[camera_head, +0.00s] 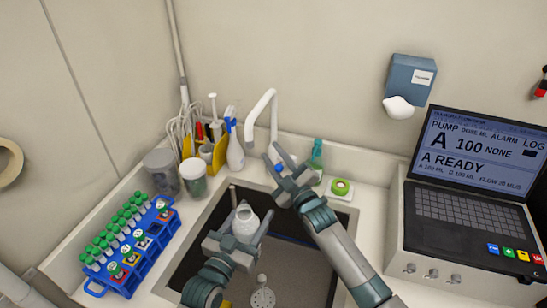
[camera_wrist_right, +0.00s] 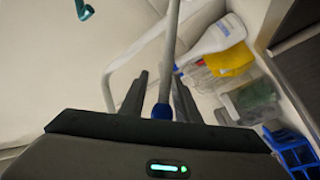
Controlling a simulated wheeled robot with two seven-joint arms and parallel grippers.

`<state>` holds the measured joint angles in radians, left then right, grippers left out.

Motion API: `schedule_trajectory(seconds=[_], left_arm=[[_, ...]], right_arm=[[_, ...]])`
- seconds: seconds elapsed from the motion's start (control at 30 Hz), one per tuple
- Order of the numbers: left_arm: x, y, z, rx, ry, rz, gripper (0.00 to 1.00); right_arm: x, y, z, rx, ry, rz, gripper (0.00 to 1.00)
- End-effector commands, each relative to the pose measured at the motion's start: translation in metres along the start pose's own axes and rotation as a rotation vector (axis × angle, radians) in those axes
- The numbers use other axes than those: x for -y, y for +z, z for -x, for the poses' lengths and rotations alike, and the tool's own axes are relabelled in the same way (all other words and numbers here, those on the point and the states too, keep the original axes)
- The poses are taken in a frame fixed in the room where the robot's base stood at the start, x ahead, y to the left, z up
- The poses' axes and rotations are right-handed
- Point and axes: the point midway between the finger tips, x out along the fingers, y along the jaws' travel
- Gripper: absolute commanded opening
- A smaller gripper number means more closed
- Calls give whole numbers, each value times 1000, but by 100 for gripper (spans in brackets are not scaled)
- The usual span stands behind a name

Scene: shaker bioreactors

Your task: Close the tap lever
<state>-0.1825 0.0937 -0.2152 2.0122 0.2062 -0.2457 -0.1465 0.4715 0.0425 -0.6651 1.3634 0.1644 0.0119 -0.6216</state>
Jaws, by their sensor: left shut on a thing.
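The white tap (camera_head: 262,104) stands behind the sink, its spout arching up and over. Its blue-marked lever (camera_head: 279,168) shows at my right gripper (camera_head: 290,160), which has its fingers spread there. In the right wrist view, a thin grey rod with a blue part (camera_wrist_right: 162,111) lies between the two spread fingers; I cannot tell whether either finger touches it. My left gripper (camera_head: 238,236) is shut on a white bottle (camera_head: 245,219) and holds it upright over the sink.
The sink (camera_head: 282,268) is below both grippers. A blue rack (camera_head: 160,240) of green-capped tubes stands at left. A spray bottle (camera_head: 235,153) and a yellow holder (camera_head: 219,155) stand behind. A pump console (camera_head: 440,240) fills the right.

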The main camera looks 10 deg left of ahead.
Motion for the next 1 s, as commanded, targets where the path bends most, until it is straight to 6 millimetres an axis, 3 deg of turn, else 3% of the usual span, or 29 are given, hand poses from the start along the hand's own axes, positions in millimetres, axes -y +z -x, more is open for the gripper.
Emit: schedule_trajectory(seconds=[0.47, 0.67, 1.0], left_arm=[[0, -7, 0, -3, 0, 0, 28], [0, -21, 0, -3, 0, 0, 28], [0, -45, 0, -3, 0, 0, 28]], right_arm=[[1, 0, 8, 2, -3, 0, 29], [-1, -2, 31, 3, -3, 0, 29], [-1, -1, 90, 3, -3, -1, 29]])
